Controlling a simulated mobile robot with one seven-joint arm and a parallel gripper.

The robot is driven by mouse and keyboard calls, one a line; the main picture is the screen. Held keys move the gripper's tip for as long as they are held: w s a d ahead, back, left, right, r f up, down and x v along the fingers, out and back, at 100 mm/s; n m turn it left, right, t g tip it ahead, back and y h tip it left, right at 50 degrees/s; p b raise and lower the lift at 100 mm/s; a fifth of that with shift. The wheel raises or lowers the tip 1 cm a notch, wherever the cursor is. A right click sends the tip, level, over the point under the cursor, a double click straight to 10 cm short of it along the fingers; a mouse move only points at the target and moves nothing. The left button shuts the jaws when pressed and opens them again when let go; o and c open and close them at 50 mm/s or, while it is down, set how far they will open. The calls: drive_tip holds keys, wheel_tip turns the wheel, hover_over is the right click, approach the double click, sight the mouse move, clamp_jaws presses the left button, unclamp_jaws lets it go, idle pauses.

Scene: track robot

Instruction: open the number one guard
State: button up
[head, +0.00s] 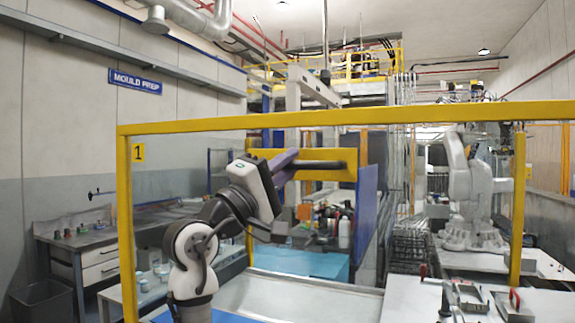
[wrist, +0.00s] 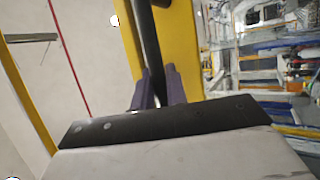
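A yellow plate marked 1 (head: 138,152) is on the left post of a large yellow guard frame (head: 330,115). Inside this frame, a wide yellow crossbar (head: 347,157) carries a dark horizontal bar handle (head: 325,166). My gripper (head: 284,160) is at the left part of this handle. In the wrist view the purple fingertips (wrist: 160,84) stand on both sides of the black handle (wrist: 147,40), with no clear gap, so they look shut on it. The yellow crossbar (wrist: 180,40) is right behind. The gripper's palm hides the lower part of the view.
A blue panel (head: 365,215) hangs right of the crossbar. A pale tray surface (head: 300,298) lies below my arm. A workbench (head: 75,240) stands at left.

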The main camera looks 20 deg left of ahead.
clamp_jaws()
wheel_tip(320, 180, down, 56)
drive_tip(key=b, duration=3.3)
drive_tip(key=shift+b, duration=0.4)
drive_tip(key=o, duration=0.6)
unclamp_jaws()
drive_tip(key=shift+r, duration=0.1)
drive_tip(key=v, duration=1.4)
drive_tip(key=shift+r, duration=0.1)
